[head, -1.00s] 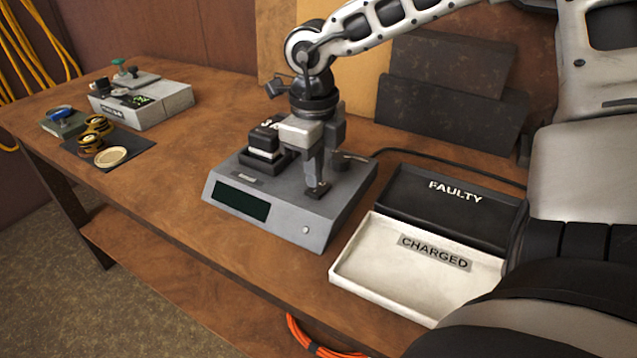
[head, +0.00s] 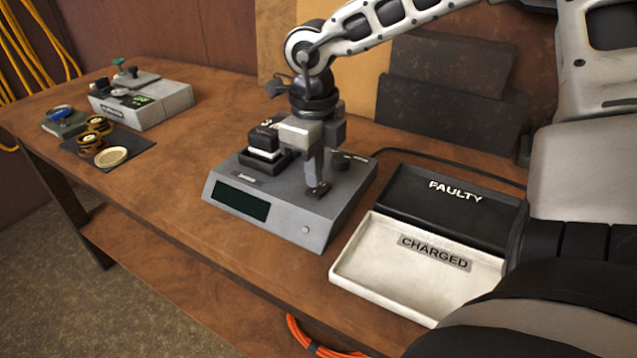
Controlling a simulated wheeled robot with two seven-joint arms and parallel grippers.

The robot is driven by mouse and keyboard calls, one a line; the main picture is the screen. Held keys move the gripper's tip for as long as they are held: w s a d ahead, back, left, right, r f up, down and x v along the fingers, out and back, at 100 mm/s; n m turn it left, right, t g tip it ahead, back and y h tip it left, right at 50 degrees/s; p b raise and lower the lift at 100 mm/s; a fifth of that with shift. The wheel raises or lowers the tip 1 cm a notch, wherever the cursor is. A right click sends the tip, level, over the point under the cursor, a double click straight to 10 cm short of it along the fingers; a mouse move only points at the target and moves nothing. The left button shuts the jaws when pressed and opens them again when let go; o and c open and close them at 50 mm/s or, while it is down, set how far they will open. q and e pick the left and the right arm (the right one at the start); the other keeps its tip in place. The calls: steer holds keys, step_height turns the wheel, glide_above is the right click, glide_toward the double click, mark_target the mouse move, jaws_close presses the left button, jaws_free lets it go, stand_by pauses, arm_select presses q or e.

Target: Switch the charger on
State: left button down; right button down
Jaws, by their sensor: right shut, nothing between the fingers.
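The charger (head: 285,209) is a grey box with a sloped front on the wooden bench. Its dark display (head: 241,199) is blank. A small round light button (head: 306,230) is on its front face. A black and white battery (head: 265,141) sits in the dock on its top left. The fingertips hide part of that plate; I cannot tell the switch's position. My left gripper is not in view.
A black FAULTY tray (head: 408,205) and a white CHARGED tray (head: 375,290) lie right of the charger. A grey instrument (head: 165,110) and a dark mat (head: 75,150) with round weights are at the far left. A black cable runs behind the trays.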

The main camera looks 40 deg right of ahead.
mark_target(314, 191)
steer(key=shift+f+b, duration=0.95)
steer(key=shift+b, duration=0.15)
stand_by(0.7)
steer(key=shift+r, duration=0.15)
steer(key=shift+r+p, duration=1.7)
steer(key=shift+r, duration=1.7)
